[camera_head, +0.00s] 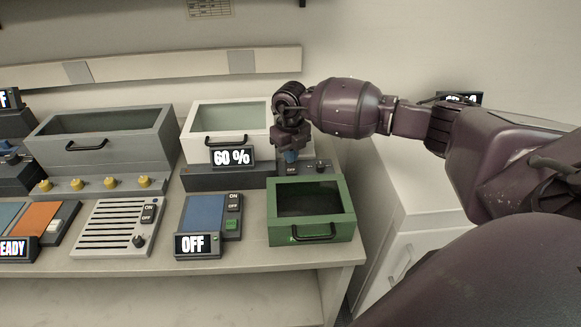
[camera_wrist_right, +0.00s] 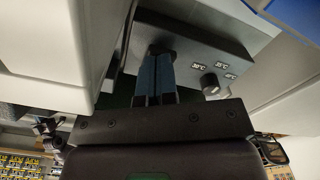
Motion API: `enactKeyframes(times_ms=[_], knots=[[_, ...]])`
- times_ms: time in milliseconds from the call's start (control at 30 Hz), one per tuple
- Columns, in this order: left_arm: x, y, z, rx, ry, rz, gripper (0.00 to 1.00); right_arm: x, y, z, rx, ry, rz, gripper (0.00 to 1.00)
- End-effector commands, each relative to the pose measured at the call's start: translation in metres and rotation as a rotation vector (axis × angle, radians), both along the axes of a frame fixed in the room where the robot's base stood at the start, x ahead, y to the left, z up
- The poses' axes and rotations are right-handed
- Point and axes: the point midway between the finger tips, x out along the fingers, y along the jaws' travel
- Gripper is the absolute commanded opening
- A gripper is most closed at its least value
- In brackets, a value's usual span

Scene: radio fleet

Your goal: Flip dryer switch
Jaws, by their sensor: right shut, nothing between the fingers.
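A white box with a clear lid (camera_head: 226,116), likely the dryer, stands on a dark grey base (camera_head: 232,178) at the back of the bench. Its display (camera_head: 233,157) reads 60 %. The base's control panel (camera_wrist_right: 197,55) extends right of the box and carries a black knob (camera_wrist_right: 209,83) with temperature marks; the knob (camera_head: 320,166) also shows in the head view. My right gripper (camera_head: 291,160) is over this panel, left of the knob. In the right wrist view its blue fingers (camera_wrist_right: 160,52) are shut together, tips at a dark spot on the panel. Any switch there is hidden. My left gripper is out of view.
A green box (camera_head: 342,222) with a handle stands in front of the panel. A blue device with an OFF display (camera_head: 196,245), a slotted panel (camera_head: 107,228) and a grey box (camera_head: 103,150) stand to the left. A white cabinet (camera_head: 415,215) stands right of the bench.

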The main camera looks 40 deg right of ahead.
Motion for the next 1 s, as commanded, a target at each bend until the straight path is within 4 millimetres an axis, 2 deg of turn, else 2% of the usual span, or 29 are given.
enactKeyframes(times_ms=[733,1000], knots=[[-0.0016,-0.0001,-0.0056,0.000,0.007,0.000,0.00,-0.0005,0.0002,-0.0106,0.000,0.002,0.000,0.00],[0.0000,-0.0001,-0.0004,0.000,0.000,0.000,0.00,-0.0006,0.0003,-0.0038,0.000,0.001,0.000,0.00]])
